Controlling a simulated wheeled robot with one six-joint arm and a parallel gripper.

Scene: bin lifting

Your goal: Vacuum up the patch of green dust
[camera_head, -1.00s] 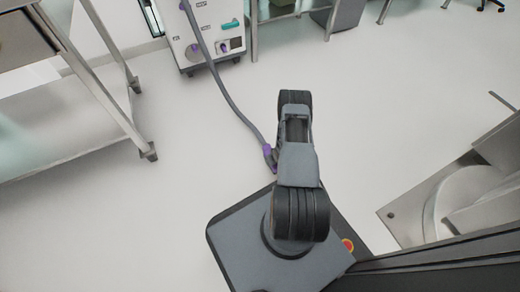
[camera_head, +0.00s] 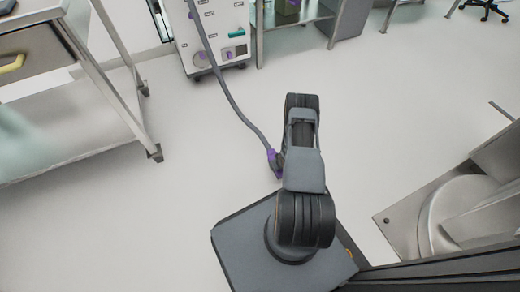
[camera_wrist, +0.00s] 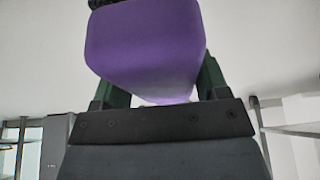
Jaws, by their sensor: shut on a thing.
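My gripper (camera_wrist: 158,92) shows in the wrist view, its two dark green fingers on either side of a purple vacuum handle (camera_wrist: 145,45). It is shut on this handle. In the head view my arm hides the gripper, and a purple end of the vacuum hose (camera_head: 274,160) shows beside the arm. The grey hose (camera_head: 228,90) runs from there up to the white vacuum unit (camera_head: 215,38) at the back. No green dust shows in either view.
A metal table (camera_head: 105,60) on legs stands at the left. A steel machine (camera_head: 455,210) is close on the right. A metal bench (camera_head: 295,18) stands at the back, with a wheeled chair (camera_head: 487,8) at the far right. The pale floor (camera_head: 400,110) between is clear.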

